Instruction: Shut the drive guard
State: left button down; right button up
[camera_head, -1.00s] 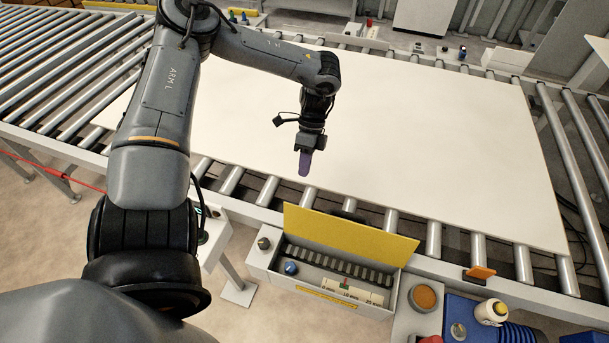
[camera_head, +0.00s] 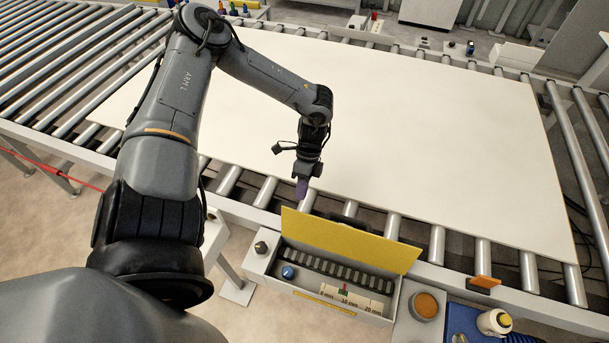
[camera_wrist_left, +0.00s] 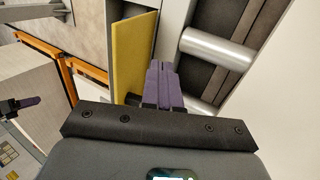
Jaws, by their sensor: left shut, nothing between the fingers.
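The drive guard (camera_head: 345,240) is a yellow hinged lid. It stands open, tilted up along the back of a grey box with a dark chain-like strip inside. My left gripper (camera_head: 301,190) has purple fingers. It is shut and empty, pointing down just behind the guard's left part, above the rollers. In the left wrist view the closed fingers (camera_wrist_left: 163,75) appear beside the yellow guard (camera_wrist_left: 133,50); I cannot tell whether they touch it. At that view's left edge, a dark part with a purple tip looks like my right gripper (camera_wrist_left: 22,103); its jaws are unclear.
A large white panel (camera_head: 400,130) lies on the roller conveyor behind the guard. A blue knob (camera_head: 288,272) is in the box's left end. An orange-topped button box (camera_head: 425,306) and an orange tab (camera_head: 484,282) are to the right.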

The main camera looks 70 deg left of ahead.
pick_arm(q)
jog(key=shift+s+d+r+p, duration=0.25)
jog(key=shift+s+d+p, duration=0.25)
jog(key=shift+d, duration=0.25)
jog(key=shift+s+d+r+p, duration=0.2)
jog(key=shift+s+d+p, duration=0.2)
jog(key=shift+s+d, duration=0.3)
jog(key=shift+w, duration=0.1)
